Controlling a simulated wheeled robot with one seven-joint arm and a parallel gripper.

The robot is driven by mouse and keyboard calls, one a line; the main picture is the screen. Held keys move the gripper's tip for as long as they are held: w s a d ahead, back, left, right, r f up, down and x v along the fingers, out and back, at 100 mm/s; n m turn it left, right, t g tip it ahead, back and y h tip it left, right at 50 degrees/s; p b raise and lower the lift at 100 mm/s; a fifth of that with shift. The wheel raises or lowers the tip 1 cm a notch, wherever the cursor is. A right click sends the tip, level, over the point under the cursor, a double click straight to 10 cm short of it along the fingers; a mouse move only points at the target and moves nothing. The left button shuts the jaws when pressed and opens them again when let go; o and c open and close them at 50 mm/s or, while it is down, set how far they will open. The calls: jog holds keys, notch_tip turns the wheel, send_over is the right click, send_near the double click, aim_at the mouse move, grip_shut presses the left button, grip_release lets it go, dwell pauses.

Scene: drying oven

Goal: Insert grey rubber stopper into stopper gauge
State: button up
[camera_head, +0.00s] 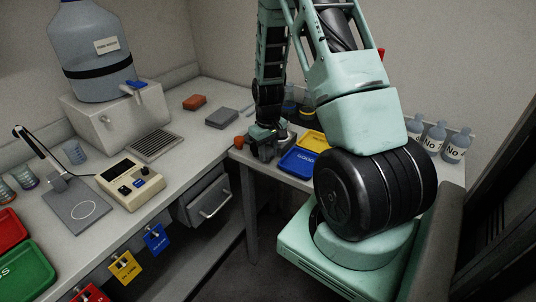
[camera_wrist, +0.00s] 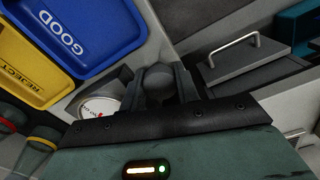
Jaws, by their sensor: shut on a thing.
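In the wrist view my gripper (camera_wrist: 163,82) is shut on the grey rubber stopper (camera_wrist: 158,78), whose dark grey rounded end shows between the fingers. A dark grey block with a round white dial (camera_wrist: 97,107), apparently the stopper gauge, sits just left of the fingers. The stopper overlaps the block's right side in the picture; whether it touches or sits in it cannot be told. In the head view my gripper (camera_head: 263,152) is low at the bench's near left corner. The stopper and gauge cannot be made out there.
A blue GOOD tray (camera_head: 298,160) and yellow REJECT tray (camera_head: 314,140) lie right of my gripper. A small orange-brown object (camera_head: 239,142) is at its left. Bottles (camera_head: 435,137) stand at the right back. A drawer with a handle (camera_head: 208,199) is under the left bench.

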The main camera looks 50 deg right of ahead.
aim_at(268, 149)
notch_tip(268, 149, up, 9)
jog(key=shift+f+b, duration=0.15)
jog(key=shift+b, duration=0.25)
notch_tip(268, 149, up, 4)
jog(key=p, duration=0.3)
dwell(0.4)
